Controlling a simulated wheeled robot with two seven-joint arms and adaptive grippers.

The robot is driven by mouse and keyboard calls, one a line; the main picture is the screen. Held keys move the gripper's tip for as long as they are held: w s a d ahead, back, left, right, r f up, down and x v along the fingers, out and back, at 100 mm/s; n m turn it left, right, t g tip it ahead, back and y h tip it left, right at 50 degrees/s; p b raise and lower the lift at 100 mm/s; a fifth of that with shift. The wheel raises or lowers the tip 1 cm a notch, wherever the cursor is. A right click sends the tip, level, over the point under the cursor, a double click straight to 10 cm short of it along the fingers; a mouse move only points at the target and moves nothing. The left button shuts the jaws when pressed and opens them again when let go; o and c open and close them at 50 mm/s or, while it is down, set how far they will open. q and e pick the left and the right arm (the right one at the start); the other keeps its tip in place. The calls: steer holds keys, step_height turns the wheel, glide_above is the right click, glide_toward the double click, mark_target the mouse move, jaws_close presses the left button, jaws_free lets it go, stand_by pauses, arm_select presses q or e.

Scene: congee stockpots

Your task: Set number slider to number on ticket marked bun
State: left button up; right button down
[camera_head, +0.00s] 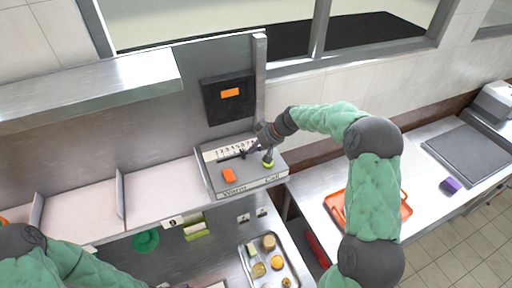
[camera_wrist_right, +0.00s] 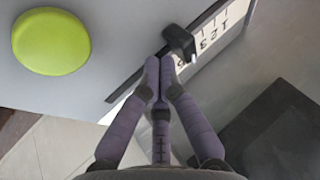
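The number slider's scale (camera_head: 236,150) runs along the back of a grey control panel (camera_head: 240,183). In the right wrist view, the slider's black knob (camera_wrist_right: 180,42) stands by the slot next to the printed numbers. My right gripper (camera_head: 246,151) is over the panel by the scale. In the wrist view its purple fingertips (camera_wrist_right: 159,66) are together, close to the knob, with nothing visible between them; contact is unclear. Small tickets (camera_head: 243,218) (camera_head: 262,212) are on the front below the panel, too small to read. My left gripper is out of view.
The panel has an orange button (camera_head: 229,175) and a yellow-green button (camera_head: 267,163), also large in the wrist view (camera_wrist_right: 51,42). A black box with an orange display (camera_head: 230,92) is on the wall behind. A food tray (camera_head: 247,283) is in front; an orange tray (camera_head: 405,211) is right.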

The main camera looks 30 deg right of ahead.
mark_target(230, 159)
arm_select(q)
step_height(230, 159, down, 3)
steer(key=b, duration=0.3)
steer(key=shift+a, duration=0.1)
arm_select(e)
steer(key=a, duration=0.7)
steer(key=shift+w, duration=0.2)
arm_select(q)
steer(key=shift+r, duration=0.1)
arm_select(e)
steer(key=shift+d, duration=0.15)
